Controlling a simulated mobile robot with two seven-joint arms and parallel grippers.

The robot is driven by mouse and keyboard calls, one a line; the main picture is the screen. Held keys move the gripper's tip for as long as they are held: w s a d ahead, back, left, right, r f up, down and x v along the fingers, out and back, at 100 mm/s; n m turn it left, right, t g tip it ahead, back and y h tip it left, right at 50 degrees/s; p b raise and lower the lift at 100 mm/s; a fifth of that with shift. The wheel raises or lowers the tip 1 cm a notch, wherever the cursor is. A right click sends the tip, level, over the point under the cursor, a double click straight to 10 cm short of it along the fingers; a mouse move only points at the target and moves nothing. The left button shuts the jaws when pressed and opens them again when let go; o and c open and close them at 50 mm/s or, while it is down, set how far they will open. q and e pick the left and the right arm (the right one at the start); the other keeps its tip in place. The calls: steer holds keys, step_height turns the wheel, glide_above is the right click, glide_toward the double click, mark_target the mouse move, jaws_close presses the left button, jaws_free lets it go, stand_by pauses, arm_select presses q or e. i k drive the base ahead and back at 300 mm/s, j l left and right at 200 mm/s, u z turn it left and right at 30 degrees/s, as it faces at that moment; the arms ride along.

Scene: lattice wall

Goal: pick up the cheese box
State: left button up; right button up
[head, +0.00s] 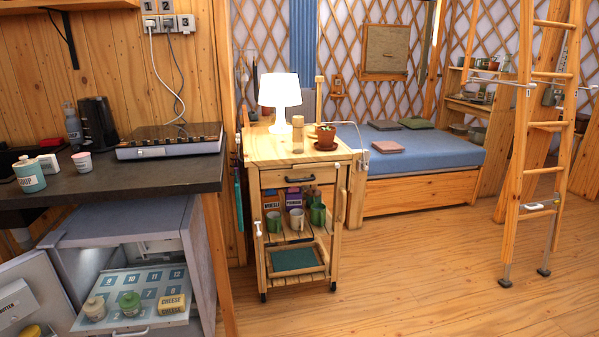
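The cheese box (171,304) is a yellow box with "CHEESE" printed on it. It sits on the front right of a pale shelf (105,284) with numbered cells, which extends from the open grey fridge (150,222) under the dark counter at the lower left. A green jar (130,303) stands to its left, and a cream jar (94,308) stands further left. Neither of my grippers is in view.
The open fridge door (30,298) at the far left holds a butter box (16,303). The dark counter (130,176) overhangs the fridge. A wooden cart (296,176) with a lamp (280,92) stands right of it. The wooden floor (420,285) in front is clear.

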mark_target(170, 304)
steer(key=u, duration=1.35)
